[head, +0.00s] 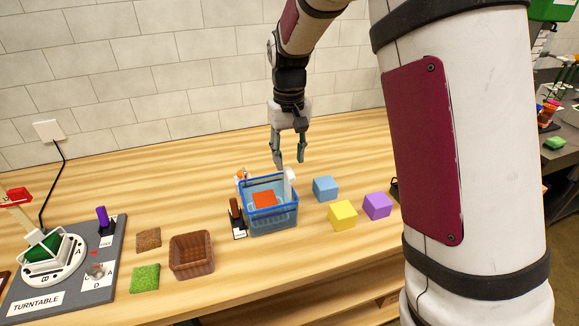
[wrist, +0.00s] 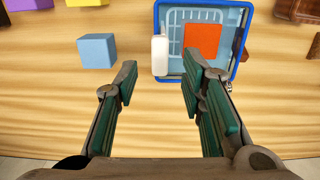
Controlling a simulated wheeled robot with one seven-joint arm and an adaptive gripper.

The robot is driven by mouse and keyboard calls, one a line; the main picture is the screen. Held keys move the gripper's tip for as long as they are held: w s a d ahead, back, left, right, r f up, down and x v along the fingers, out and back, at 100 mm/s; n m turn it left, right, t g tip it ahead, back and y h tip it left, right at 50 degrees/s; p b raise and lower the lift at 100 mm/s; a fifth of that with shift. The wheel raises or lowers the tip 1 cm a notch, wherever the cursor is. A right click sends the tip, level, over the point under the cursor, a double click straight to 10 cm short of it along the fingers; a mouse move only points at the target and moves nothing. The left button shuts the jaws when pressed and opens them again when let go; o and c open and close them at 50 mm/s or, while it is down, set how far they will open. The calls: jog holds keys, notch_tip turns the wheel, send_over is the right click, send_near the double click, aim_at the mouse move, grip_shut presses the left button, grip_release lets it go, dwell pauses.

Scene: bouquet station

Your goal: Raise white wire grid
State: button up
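A blue-rimmed tub (head: 271,231) stands on the wooden table; it also shows in the wrist view (wrist: 244,52). A pale wire grid (wrist: 203,15) lies inside it, partly hidden under an orange square block (head: 264,199). A white upright handle (head: 290,183) rises at the tub's right side in the head view; in the wrist view the handle (wrist: 160,56) is at the tub's left edge. My gripper (head: 290,161) is open and empty, pointing down just above the handle. In the wrist view the handle lies beyond and between the fingertips (wrist: 160,74), apparently untouched.
Blue (head: 325,188), yellow (head: 342,215) and purple (head: 377,206) blocks stand right of the tub. A brown-handled device (head: 236,210) adjoins its left side. A brown basket (head: 191,255) and a turntable station (head: 70,290) stand further left. The table behind is clear.

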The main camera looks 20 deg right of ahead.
aim_at(289, 171)
jog(key=shift+f, duration=2.1)
grip_shut()
